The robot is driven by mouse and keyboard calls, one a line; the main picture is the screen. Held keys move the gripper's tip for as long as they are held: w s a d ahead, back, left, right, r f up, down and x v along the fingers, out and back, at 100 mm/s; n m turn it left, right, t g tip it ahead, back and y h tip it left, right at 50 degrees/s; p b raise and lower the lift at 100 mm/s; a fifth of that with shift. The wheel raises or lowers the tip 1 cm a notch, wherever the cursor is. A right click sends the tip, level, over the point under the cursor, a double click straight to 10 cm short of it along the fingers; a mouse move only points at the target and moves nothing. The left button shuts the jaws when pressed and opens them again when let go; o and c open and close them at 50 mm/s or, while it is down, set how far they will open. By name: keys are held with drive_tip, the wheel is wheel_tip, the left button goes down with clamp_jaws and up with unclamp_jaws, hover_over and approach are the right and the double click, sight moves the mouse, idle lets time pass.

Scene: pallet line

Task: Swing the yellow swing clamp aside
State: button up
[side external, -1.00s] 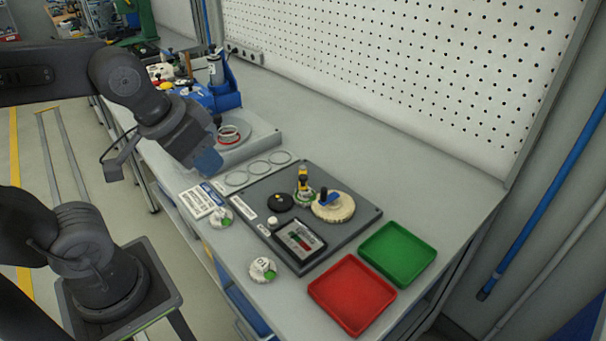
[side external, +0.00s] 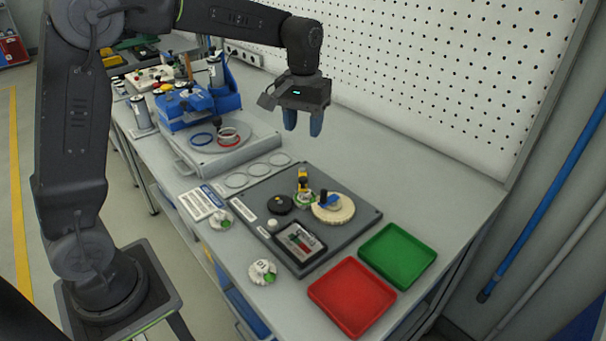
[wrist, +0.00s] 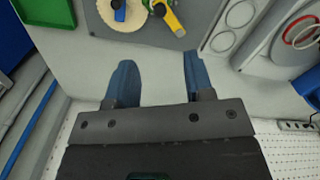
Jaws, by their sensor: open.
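The yellow swing clamp (side external: 303,180) stands on the dark grey fixture plate (side external: 345,251), over a small white-and-green part. In the wrist view the yellow clamp (wrist: 172,19) shows at the top edge, its arm lying slantwise with a dark end. My gripper (side external: 303,133) is open and empty, pointing down, high above the bench behind the plate. In the wrist view my gripper's blue fingers (wrist: 157,72) are wide apart with only bare bench between them. The clamp lies beyond the fingertips, apart from them.
A cream disc (side external: 345,211) with a blue handle sits right of the clamp. A black knob (side external: 280,204) and a gauge box (side external: 300,243) share the plate. Red (side external: 350,297) and green (side external: 397,254) trays stand at right. A pegboard (side external: 420,80) bounds the back.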

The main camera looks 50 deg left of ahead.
sight(303, 178)
wheel_tip(303, 178, down, 13)
drive_tip(key=shift+f, duration=0.15)
idle(0.4)
clamp_jaws()
idle(0.3)
